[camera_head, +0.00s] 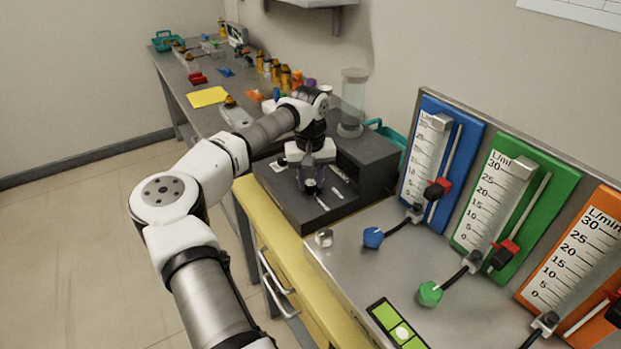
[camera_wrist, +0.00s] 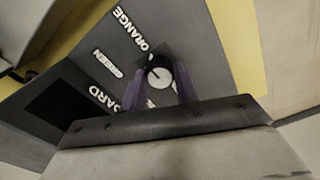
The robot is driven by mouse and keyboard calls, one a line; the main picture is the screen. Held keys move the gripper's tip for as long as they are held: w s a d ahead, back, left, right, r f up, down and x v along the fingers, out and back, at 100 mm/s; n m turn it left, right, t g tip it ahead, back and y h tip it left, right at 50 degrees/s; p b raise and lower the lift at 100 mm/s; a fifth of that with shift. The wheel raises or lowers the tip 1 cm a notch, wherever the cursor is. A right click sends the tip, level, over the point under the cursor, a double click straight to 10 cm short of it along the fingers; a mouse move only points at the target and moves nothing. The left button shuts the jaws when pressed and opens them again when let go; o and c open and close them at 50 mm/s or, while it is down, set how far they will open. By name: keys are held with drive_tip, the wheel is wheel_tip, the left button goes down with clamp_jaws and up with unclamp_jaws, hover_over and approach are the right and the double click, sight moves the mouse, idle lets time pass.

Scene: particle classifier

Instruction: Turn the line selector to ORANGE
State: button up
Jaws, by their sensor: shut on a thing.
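The line selector is a small round dark knob with a white face (camera_wrist: 159,77), on a dark grey box (camera_head: 285,208). In the wrist view the knob sits between the purple fingers of my gripper (camera_wrist: 158,85), which is shut on it. White lettering ORANGE (camera_wrist: 130,34) lies on the panel above and left of the knob; other, partly readable lettering lies further left. A short dark mark shows on the knob's face, but I cannot tell which label it points to. In the head view my gripper (camera_head: 312,184) reaches down onto the box, and its fingers partly hide the knob.
Blue (camera_head: 440,155), green (camera_head: 515,195) and orange (camera_head: 580,260) flow gauges stand at the right, with cables and coloured plugs before them. A clear cylinder (camera_head: 352,100) stands behind the box. A bench (camera_head: 215,118) with several small items runs behind my arm. Floor at the left is clear.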

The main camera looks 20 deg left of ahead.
sight(310, 183)
drive_tip(key=shift+m, duration=0.7)
drive_tip(key=o, duration=1)
drive_tip(key=shift+c, duration=0.2)
wheel_tip(310, 183, up, 14)
drive_tip(key=b, duration=0.2)
drive_tip(key=shift+s+f, duration=0.1)
drive_tip(key=shift+f, duration=0.05)
